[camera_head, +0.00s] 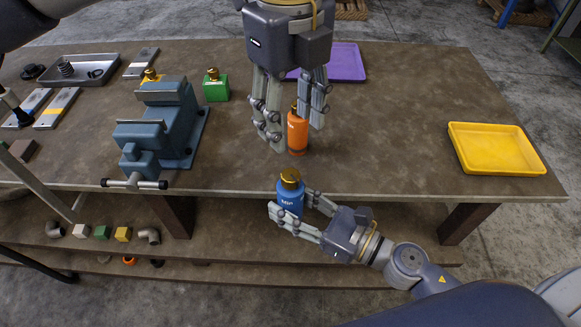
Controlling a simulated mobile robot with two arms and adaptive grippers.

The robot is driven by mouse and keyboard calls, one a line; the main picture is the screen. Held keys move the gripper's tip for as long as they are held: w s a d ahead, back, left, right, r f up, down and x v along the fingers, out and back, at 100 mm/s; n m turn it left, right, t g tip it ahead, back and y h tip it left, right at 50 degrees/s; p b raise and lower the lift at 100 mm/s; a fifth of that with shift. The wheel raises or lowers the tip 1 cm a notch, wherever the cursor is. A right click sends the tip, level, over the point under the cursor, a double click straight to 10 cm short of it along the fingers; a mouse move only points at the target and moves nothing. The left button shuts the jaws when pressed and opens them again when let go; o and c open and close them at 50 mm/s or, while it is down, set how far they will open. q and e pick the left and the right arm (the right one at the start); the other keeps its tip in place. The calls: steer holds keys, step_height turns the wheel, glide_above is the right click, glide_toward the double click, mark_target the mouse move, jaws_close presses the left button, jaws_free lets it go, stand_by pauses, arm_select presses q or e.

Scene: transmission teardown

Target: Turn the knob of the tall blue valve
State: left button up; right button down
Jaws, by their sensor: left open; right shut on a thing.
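The blue valve (289,199) has a gold knob (290,177) on top and stands roughly upright in front of the table's front edge. My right gripper (291,217) is shut on its blue body, with fingers on both sides. My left gripper (296,122) points down over the table, open. Its fingers are on either side of an orange valve (298,134) standing on the table, whose top is partly hidden by a finger. I cannot tell whether the fingers touch the orange valve.
A blue vise (165,125) stands left of centre, with a green valve (215,84) and a yellow valve (151,76) behind it. A purple tray (347,62) lies at the back and a yellow tray (497,148) at the right. The table between them is clear.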

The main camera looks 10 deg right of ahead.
mark_target(290, 174)
arm_select(q)
step_height(290, 174, down, 12)
steer(key=shift+a, duration=0.1)
stand_by(0.5)
steer(key=c, duration=1.1)
